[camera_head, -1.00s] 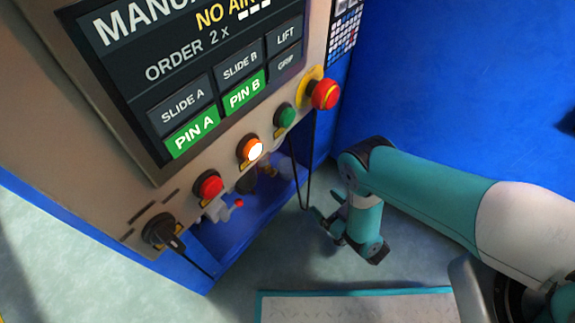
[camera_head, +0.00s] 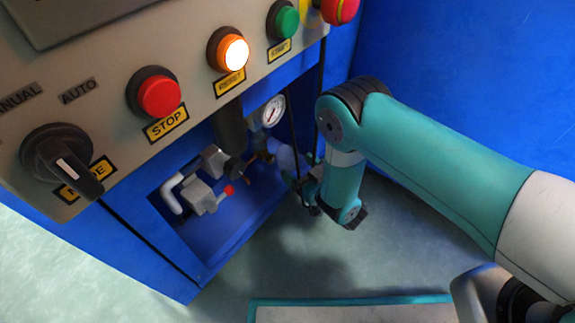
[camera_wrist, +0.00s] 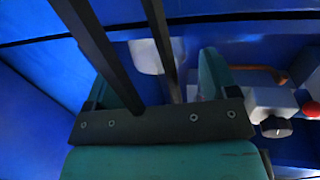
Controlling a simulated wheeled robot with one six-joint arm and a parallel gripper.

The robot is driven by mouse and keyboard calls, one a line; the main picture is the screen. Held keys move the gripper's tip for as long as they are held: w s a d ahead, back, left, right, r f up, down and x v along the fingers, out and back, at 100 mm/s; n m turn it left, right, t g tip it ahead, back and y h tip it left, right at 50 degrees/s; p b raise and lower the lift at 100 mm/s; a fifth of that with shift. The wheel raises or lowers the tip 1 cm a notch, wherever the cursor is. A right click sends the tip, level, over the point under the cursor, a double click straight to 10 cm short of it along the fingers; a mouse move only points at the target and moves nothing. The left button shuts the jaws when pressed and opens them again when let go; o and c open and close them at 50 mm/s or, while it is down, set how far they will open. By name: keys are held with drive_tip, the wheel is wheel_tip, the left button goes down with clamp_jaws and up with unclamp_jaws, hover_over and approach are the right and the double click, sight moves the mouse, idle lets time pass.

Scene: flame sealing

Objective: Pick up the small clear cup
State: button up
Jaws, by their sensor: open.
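The small clear cup (camera_wrist: 146,57) shows in the wrist view as a pale, see-through shape between and beyond my gripper's fingers, partly crossed by a dark bar. In the head view a faint bluish clear shape, likely the cup (camera_head: 286,156), shows in the machine's lower recess. My gripper (camera_wrist: 160,65) is open, with a teal finger on each side and nothing between them that I can see held. In the head view my gripper (camera_head: 299,183) is at the recess's right edge, partly hidden by my arm. I cannot tell its exact distance from the cup.
The recess also holds a gauge (camera_head: 273,111), grey fittings with a red tip (camera_head: 229,190) and a copper pipe (camera_wrist: 262,71). Open floor (camera_head: 395,250) lies in front.

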sight(295, 164)
drive_tip(key=b+x, duration=0.1)
drive_tip(key=b, duration=0.1)
drive_tip(key=b+x, duration=0.2)
drive_tip(key=shift+w+a+f, duration=0.1)
drive_tip(key=shift+w+f, duration=0.15)
drive_tip(key=shift+w+a+r+b, duration=0.1)
drive_tip(key=shift+w+a+b, duration=0.35)
drive_tip(key=shift+w+b, duration=0.1)
drive_tip(key=shift+w+a+r, duration=0.15)
drive_tip(key=shift+w, duration=0.05)
drive_tip(key=c, duration=0.7)
drive_tip(key=shift+o, duration=0.2)
drive_tip(key=shift+r, duration=0.15)
